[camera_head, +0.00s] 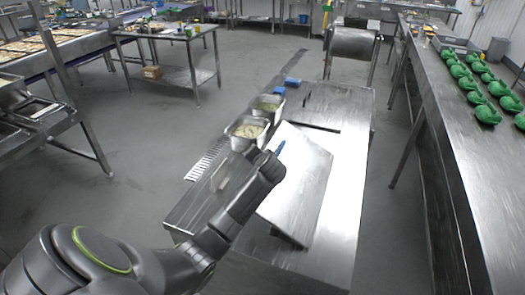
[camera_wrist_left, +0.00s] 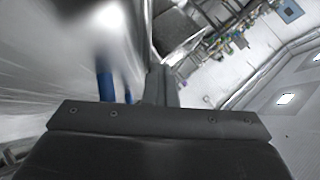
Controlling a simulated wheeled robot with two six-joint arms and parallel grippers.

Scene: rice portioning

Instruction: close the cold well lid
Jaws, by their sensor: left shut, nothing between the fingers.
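The cold well lid appears to be the flat shiny metal panel (camera_head: 302,185) at the middle of the steel counter (camera_head: 345,190). It sits askew to the counter and looks tilted, with a dark gap under its near edge. How far it is open I cannot tell. My left gripper (camera_head: 279,149) is at the panel's far left edge, its blue fingertips shut and empty. Whether it touches the panel is unclear. My forearm hides part of the panel's left side. In the left wrist view the blue fingers (camera_wrist_left: 115,88) lie beside a bright, blurred metal surface (camera_wrist_left: 50,60). My right gripper is out of view.
Two steel pans of food, one nearer (camera_head: 247,131) and one farther (camera_head: 267,107), stand at the counter's left edge. Small blue items (camera_head: 292,81) lie beyond them. A right-hand table (camera_head: 450,130) holds several green items (camera_head: 487,114). Floor separates the tables.

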